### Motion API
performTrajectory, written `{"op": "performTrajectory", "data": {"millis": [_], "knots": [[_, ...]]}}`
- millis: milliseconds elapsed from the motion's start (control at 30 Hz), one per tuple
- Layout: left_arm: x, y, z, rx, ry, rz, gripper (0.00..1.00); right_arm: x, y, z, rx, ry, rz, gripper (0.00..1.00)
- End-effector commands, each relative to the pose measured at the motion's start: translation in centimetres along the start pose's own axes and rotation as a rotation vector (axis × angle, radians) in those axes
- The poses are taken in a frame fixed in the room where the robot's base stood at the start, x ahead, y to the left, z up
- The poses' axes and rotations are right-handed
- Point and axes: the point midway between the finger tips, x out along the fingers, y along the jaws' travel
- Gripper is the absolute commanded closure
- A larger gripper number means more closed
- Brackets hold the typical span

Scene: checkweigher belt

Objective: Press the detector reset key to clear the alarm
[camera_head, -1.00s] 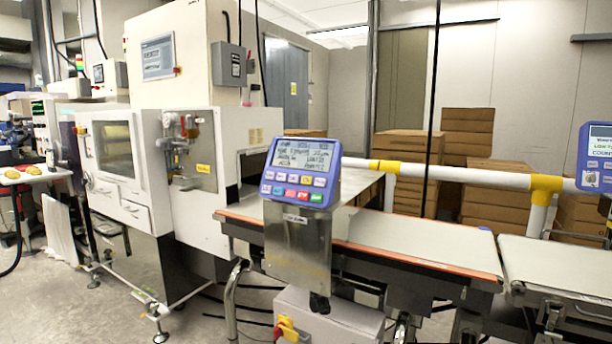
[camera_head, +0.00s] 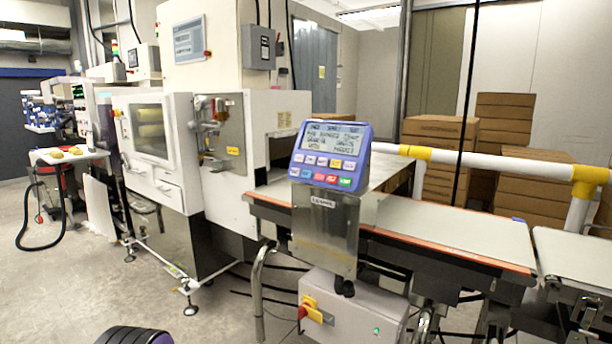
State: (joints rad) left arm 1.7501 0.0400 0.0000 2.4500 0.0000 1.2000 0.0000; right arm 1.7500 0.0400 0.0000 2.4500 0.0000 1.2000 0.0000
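A blue control panel (camera_head: 331,156) with a grey screen and rows of coloured keys stands on a steel post box beside the conveyor belt, near the middle of the view. Its lower keys (camera_head: 327,176) include red, blue and green ones. Their labels are too small to read, so I cannot tell which is the detector reset key. Neither of my grippers shows in this view.
The conveyor belt (camera_head: 447,226) runs right from a large white machine (camera_head: 219,165). A grey box with a red-yellow switch (camera_head: 314,310) sits below the panel. Cardboard boxes (camera_head: 432,160) stand behind a white-yellow rail (camera_head: 478,161). Floor at left (camera_head: 70,280) is open.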

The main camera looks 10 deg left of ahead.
Motion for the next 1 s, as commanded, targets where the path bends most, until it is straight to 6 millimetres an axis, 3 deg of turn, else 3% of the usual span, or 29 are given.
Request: {"op": "performTrajectory", "data": {"millis": [33,200,300,1000], "knots": [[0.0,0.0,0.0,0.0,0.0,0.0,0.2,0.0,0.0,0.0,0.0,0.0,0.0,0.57],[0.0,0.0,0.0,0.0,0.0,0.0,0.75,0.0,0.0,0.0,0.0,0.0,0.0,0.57],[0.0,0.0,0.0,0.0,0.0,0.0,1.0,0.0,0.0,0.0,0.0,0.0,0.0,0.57],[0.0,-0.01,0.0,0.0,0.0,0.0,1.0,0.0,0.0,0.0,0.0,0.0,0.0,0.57]]}}
